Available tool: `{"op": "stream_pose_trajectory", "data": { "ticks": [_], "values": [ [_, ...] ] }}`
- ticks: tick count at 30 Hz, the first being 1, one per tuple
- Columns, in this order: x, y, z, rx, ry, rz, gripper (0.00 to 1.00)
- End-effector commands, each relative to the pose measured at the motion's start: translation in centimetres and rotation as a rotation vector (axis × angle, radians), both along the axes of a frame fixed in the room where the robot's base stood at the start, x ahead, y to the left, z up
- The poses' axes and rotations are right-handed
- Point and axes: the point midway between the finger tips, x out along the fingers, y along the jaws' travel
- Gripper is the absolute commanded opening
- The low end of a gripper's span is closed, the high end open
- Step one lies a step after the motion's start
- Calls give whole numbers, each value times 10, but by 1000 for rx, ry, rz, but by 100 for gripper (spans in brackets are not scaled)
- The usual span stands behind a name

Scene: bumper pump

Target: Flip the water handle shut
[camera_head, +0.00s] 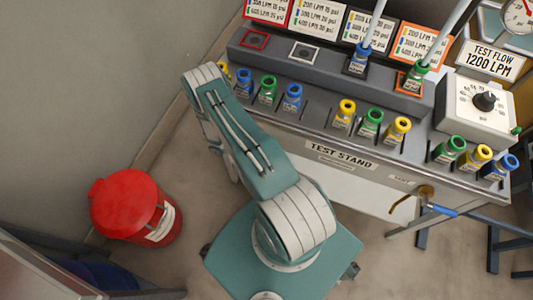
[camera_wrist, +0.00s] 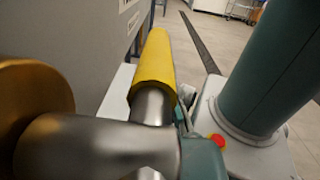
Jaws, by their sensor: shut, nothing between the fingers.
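In the head view, a blue-gripped handle (camera_head: 442,210) sticks out to the right from a brass valve (camera_head: 426,193) on the front of the test stand (camera_head: 338,158). In the wrist view, a yellow-gripped handle (camera_wrist: 154,65) on a metal stem (camera_wrist: 151,105) fills the middle, pointing away from the camera. A rounded brass part (camera_wrist: 30,95) and a thick metal cylinder (camera_wrist: 95,145) are close at lower left. I cannot tell which handle is the water handle. My gripper's fingers show in neither view; my arm hides that area in the head view.
A red bin (camera_head: 130,205) stands on the floor at left. Several coloured couplings line the stand's top, with a dial box (camera_head: 477,108) at right. Dark legs stand at lower right. In the wrist view, the stand's grey side (camera_wrist: 90,35) is at left and my body is at right.

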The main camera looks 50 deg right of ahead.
Motion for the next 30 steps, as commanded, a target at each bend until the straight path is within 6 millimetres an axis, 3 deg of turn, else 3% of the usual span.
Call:
{"op": "stream_pose_trajectory", "data": {
  "ticks": [19, 23, 30],
  "values": [
    [1, 1, 1, -7, 18, 1, 0],
    [15, 7, -2, -9, 15, 4, 0],
    [56, 26, -10, -9, 15, 3, 0]
  ]
}}
